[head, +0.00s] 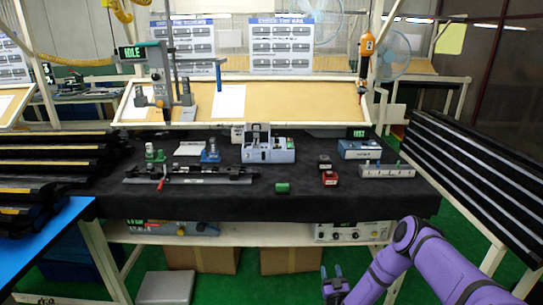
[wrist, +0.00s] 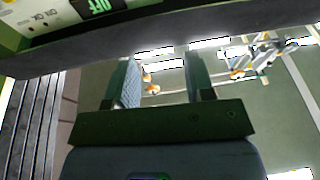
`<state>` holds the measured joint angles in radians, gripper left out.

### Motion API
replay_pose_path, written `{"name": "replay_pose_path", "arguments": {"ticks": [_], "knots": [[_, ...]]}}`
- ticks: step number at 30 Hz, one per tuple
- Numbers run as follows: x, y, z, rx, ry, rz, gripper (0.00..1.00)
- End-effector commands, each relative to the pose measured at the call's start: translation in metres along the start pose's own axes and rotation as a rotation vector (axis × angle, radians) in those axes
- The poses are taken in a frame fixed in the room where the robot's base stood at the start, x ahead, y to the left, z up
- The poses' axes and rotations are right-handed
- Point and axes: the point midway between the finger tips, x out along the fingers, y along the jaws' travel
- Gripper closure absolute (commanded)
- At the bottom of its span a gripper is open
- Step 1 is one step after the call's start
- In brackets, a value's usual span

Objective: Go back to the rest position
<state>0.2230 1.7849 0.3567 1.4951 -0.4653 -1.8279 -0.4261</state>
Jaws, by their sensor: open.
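My gripper (head: 331,270) is low in front of the workbench, below the tabletop edge and near the lower shelf, at the end of my purple arm. Its fingers point upward, apart from the bench. In the wrist view my gripper (wrist: 161,72) shows two fingers spread well apart with nothing between them. A dark bench edge crosses the wrist view just beyond the fingertips.
The black-covered bench (head: 240,206) holds a dark rail fixture (head: 205,176), a grey bin unit (head: 268,150), a green block (head: 282,187) and small boxes. Black racks (head: 480,170) stand at right. A blue table (head: 45,245) is at left. Green floor lies between.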

Motion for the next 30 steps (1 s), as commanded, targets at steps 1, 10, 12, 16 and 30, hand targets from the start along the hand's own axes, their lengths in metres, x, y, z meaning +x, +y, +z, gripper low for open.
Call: {"name": "replay_pose_path", "arguments": {"ticks": [1, 10, 12, 16, 30], "knots": [[0.011, 0.001, -0.007, -0.003, -0.007, -0.013, 0.51], [0.087, 0.004, -0.064, -0.033, -0.103, -0.117, 0.51], [0.105, 0.005, -0.082, -0.044, -0.135, -0.143, 0.51], [0.135, 0.007, -0.116, -0.065, -0.196, -0.186, 0.51], [0.199, 0.018, -0.259, -0.157, -0.425, -0.271, 0.51]]}}
